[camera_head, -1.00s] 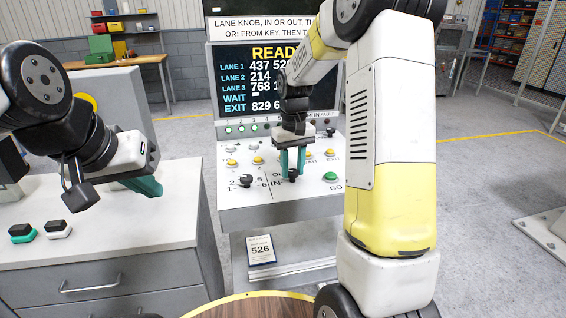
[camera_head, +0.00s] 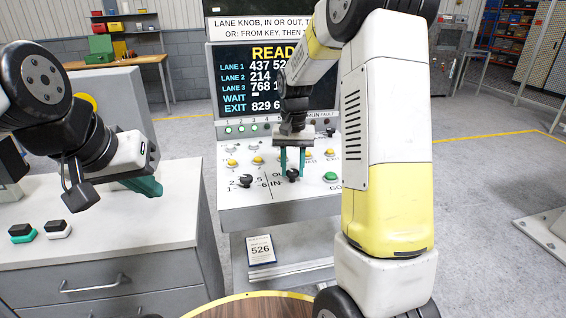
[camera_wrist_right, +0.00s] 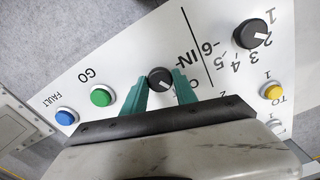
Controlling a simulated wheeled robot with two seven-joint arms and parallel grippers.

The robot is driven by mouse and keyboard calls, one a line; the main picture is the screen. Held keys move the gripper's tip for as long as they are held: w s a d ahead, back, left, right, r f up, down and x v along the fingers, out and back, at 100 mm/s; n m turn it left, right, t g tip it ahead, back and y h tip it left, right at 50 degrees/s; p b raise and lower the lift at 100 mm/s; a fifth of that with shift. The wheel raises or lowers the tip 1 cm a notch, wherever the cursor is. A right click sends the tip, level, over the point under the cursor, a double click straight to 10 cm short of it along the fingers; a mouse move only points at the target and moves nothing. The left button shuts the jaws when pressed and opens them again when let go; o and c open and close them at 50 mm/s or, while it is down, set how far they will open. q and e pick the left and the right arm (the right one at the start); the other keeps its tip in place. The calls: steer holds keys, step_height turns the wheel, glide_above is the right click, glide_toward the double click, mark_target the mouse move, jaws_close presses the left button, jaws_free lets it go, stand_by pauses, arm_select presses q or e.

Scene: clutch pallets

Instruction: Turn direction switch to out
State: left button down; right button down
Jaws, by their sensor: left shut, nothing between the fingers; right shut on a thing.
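The direction switch (camera_head: 293,175) is a black knob on the sloped white control panel (camera_head: 225,208), beside the OUT and IN labels. In the right wrist view the knob (camera_wrist_right: 160,78) sits between the two green fingers, and its white pointer mark slants down and right toward the partly hidden OUT label. My right gripper (camera_head: 292,169) reaches down from above and is shut on the knob. The fingers hide part of the label. My left gripper (camera_head: 150,187) is shut and empty above the grey cabinet on the left, away from the panel.
The lane knob (camera_head: 245,181), with numbered positions, stands left of the switch. A green GO button (camera_head: 330,177) is to its right, with a blue FAULT button (camera_wrist_right: 65,117) beyond it. Yellow buttons sit behind. The screen (camera_head: 262,80) reads READY. My right arm covers the panel's right side.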

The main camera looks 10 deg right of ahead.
mark_target(292, 171)
steer(key=c, duration=1)
jaws_free()
steer(key=shift+o, duration=0.2)
step_height(292, 171, up, 7)
steer(key=shift+w, duration=0.1)
steer(key=shift+r, duration=0.45)
